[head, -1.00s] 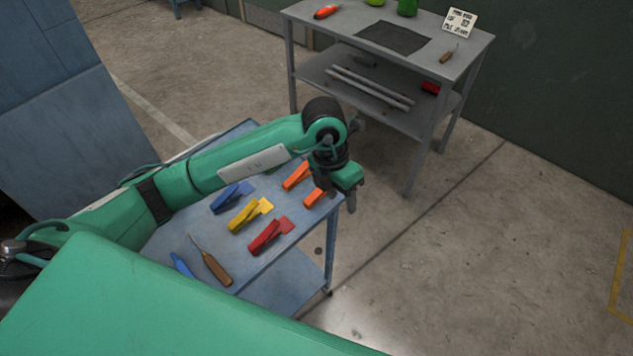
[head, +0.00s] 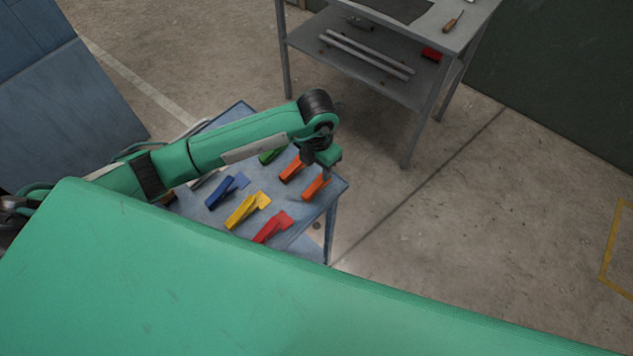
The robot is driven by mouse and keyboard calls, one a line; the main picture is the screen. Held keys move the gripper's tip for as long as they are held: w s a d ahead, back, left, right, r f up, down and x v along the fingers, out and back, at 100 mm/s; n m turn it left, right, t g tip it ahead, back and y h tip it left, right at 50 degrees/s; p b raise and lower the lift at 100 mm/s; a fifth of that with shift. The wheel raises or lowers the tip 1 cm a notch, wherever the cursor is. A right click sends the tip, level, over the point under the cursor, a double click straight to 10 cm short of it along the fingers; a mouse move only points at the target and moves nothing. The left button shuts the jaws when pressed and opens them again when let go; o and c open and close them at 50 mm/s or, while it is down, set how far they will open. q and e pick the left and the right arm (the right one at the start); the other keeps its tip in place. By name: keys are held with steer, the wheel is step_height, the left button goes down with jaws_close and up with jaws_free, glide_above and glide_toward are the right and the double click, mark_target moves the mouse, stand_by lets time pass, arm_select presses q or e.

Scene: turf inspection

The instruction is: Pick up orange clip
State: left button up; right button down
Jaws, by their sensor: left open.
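Two orange clip shapes lie near the right edge of the blue cart top: one orange clip (head: 291,169) and a second orange piece (head: 314,188) lower right of it. I cannot tell whether they are separate clips. My left gripper (head: 323,168) points down just above and between them, at their far side. It is open and appears empty; its fingertips are small and partly hidden by the wrist. Contact with the orange pieces cannot be made out. My right gripper is not in view.
The cart top (head: 335,186) also bears a blue clip (head: 222,191), a yellow clip (head: 246,209), a red clip (head: 270,228) and a partly hidden green clip (head: 270,156). A grey workbench (head: 455,38) stands behind. The floor to the right is clear.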

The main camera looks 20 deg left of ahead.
mark_target(321, 177)
arm_select(q)
steer(key=shift+d+f+p, duration=0.3)
steer(key=shift+f+p, duration=0.3)
steer(key=shift+f, duration=0.05)
steer(key=shift+d+f+p, duration=0.25)
steer(key=shift+f+p, duration=0.3)
steer(key=shift+f, duration=0.05)
step_height(321, 177, down, 2)
steer(key=shift+f+p, duration=0.25)
steer(key=shift+p, duration=0.05)
steer(key=shift+c, duration=0.8)
steer(key=c, duration=0.7)
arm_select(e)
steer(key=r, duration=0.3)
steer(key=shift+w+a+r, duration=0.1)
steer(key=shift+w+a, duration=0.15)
